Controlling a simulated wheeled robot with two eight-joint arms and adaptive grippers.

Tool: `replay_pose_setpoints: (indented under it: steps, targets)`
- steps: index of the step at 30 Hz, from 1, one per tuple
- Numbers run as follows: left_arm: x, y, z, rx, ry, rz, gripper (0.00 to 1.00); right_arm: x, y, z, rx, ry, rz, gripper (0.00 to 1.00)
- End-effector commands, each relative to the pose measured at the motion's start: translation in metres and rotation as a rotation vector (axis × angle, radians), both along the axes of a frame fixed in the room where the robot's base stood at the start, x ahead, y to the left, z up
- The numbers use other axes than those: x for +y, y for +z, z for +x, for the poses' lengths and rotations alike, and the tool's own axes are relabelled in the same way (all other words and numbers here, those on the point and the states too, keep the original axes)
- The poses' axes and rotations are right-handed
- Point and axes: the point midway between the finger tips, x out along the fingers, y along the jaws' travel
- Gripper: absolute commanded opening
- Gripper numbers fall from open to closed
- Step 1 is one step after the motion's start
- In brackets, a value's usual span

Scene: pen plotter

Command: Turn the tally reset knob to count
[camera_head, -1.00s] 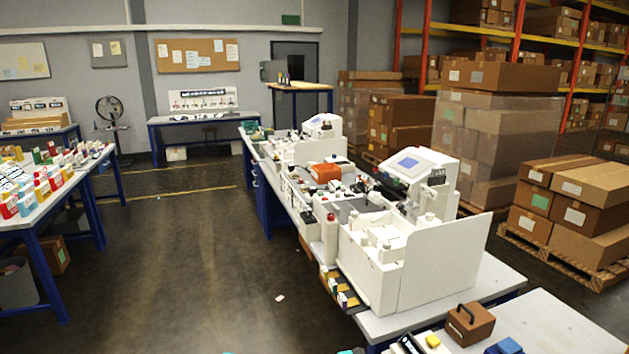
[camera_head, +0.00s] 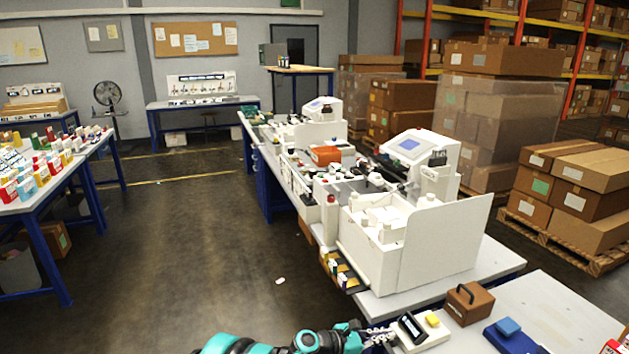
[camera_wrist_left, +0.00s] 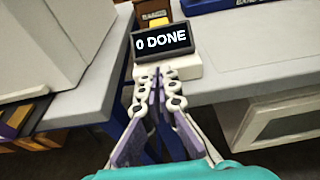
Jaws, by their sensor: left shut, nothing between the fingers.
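A small white device with a black display (camera_head: 412,328) sits at the near end of the tables in the head view. In the left wrist view its display (camera_wrist_left: 163,38) reads "0 DONE". A yellow part (camera_head: 432,319) shows beside the display, and in the wrist view (camera_wrist_left: 159,22) it is partly hidden behind it. I cannot tell whether this is the reset knob. My left gripper (camera_head: 378,336) is shut and empty, and its fingertips (camera_wrist_left: 160,80) are close in front of the device. I cannot tell if they touch it. My right gripper is not in view.
A brown box with a handle (camera_head: 468,303) and a blue case (camera_head: 514,338) stand right of the device. A large white machine (camera_head: 430,245) with a tall side panel stands behind it. There is bare tabletop (camera_head: 560,310) to the right.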

Motion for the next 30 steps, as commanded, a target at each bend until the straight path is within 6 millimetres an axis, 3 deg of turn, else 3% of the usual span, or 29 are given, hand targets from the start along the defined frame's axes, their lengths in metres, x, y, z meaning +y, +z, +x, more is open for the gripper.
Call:
replay_pose_setpoints:
  steps: [24, 30]
  targets:
    - [0.002, 0.006, 0.005, -0.001, 0.001, 0.001, 0.0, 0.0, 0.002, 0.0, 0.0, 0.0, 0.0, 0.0]
    - [0.012, 0.006, 0.003, 0.0, 0.001, 0.0, 0.0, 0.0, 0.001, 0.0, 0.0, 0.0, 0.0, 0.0]
